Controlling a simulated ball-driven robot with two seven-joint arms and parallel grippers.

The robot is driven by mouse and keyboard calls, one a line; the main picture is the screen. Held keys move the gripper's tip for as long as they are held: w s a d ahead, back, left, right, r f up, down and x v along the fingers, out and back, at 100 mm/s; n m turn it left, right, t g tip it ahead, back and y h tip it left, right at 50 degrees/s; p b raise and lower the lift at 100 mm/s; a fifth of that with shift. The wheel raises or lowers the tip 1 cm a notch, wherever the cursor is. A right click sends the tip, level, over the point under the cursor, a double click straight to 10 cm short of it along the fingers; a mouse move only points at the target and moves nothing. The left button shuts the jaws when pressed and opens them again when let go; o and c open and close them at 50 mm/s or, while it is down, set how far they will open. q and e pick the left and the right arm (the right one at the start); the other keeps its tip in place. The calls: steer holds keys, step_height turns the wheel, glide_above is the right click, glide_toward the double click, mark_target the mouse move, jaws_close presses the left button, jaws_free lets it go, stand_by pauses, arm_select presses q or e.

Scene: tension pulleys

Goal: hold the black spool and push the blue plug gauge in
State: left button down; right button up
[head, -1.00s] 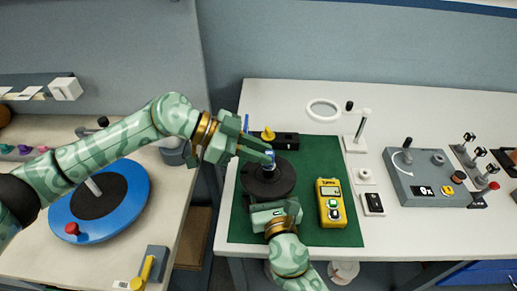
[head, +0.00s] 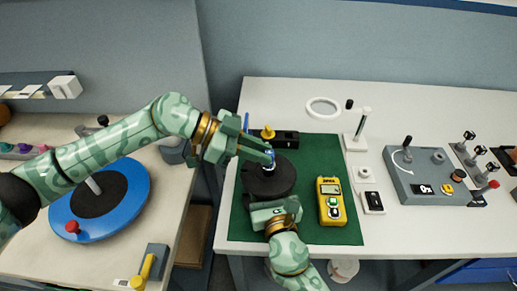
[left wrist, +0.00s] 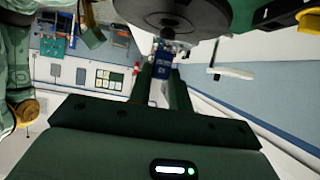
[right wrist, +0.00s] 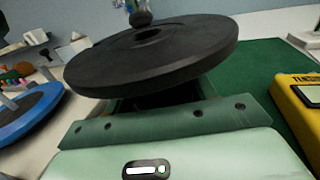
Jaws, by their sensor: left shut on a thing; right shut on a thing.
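The black spool (head: 268,181) is over the green mat in the head view. In the right wrist view the spool (right wrist: 155,58) shows its broad upper disc and centre hole. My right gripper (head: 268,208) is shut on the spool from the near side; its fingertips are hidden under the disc. My left gripper (head: 268,153) is shut on the blue plug gauge (head: 269,160) above the spool's middle. The left wrist view shows the blue gauge (left wrist: 160,72) between the fingers. In the right wrist view a dark rounded tip stands over the hole; how deep it sits I cannot tell.
A yellow tension meter (head: 331,202) lies right of the spool on the green mat (head: 318,160). A black block with a yellow knob (head: 268,133) stands behind the spool. A grey box (head: 425,178) is further right. A blue turntable (head: 135,205) is on the left bench.

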arm_select(q)
steer(key=shift+f, duration=0.1)
steer(key=shift+f, duration=1.1)
steer(key=shift+f, duration=0.15)
steer(key=c, duration=1.2)
jaws_free()
steer(key=shift+a+r, duration=0.2)
steer(key=shift+a, duration=0.05)
steer(key=v, duration=1.1)
steer(key=shift+a, duration=0.25)
